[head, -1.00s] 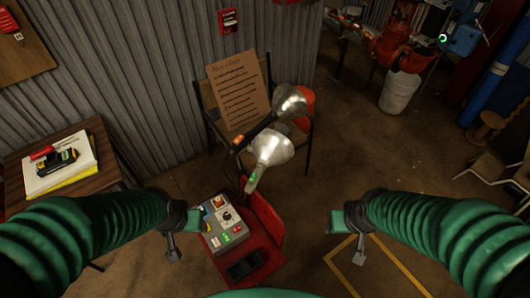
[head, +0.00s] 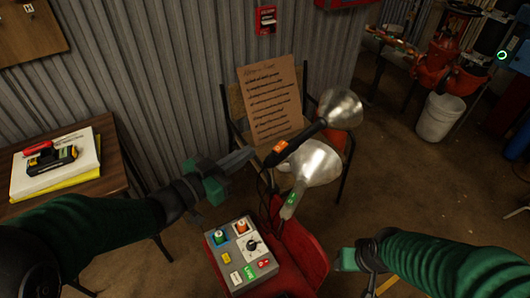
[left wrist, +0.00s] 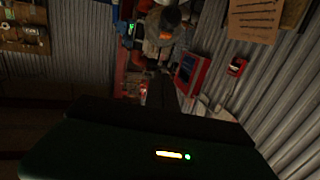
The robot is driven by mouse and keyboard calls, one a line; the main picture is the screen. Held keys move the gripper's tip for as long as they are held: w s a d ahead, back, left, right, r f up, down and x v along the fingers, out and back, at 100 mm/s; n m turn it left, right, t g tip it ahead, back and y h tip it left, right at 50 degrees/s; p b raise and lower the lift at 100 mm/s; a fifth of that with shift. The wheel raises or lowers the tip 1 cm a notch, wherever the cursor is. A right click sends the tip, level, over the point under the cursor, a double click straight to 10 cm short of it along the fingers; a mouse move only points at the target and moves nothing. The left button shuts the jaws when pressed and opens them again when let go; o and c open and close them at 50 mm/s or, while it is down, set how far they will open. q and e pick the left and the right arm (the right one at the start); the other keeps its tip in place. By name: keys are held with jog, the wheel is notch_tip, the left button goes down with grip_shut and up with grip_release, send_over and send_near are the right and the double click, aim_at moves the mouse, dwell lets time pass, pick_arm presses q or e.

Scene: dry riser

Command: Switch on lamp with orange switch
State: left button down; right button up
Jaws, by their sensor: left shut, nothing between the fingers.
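The lamp with the orange switch (head: 281,146) has a black handle and a silver shade (head: 341,108); it leans over the chair with its shade to the upper right. A second lamp with a green switch (head: 292,198) has a silver shade (head: 318,164) just below it. No glow shows from either shade. My left gripper (head: 246,155) is shut and empty, its tips a little left of the orange switch; I cannot tell whether they touch. My right gripper (head: 350,259) is at the lower right, away from the lamps; its fingers are not clear.
A control box (head: 241,255) with several coloured buttons sits on a red seat (head: 303,250) below the lamps. A cardboard note (head: 271,105) leans on the chair behind. A wooden table (head: 113,180) holds a tool at left.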

pick_arm(q)
jog(key=b, duration=0.2)
send_over(276, 151)
jog(key=s, duration=0.1)
jog(key=shift+a+f, duration=0.25)
jog(key=shift+f, duration=0.05)
jog(key=f, duration=0.1)
jog(key=f+b, duration=0.1)
jog(key=w+f, duration=0.1)
jog(key=shift+d+f+b, duration=0.15)
jog(key=shift+d+b, duration=0.15)
jog(key=shift+b, duration=0.05)
jog(key=shift+a+f, duration=0.15)
jog(key=shift+f, duration=0.05)
pick_arm(e)
jog(key=f, duration=0.4)
jog(key=shift+d, duration=0.2)
jog(key=shift+d, duration=0.15)
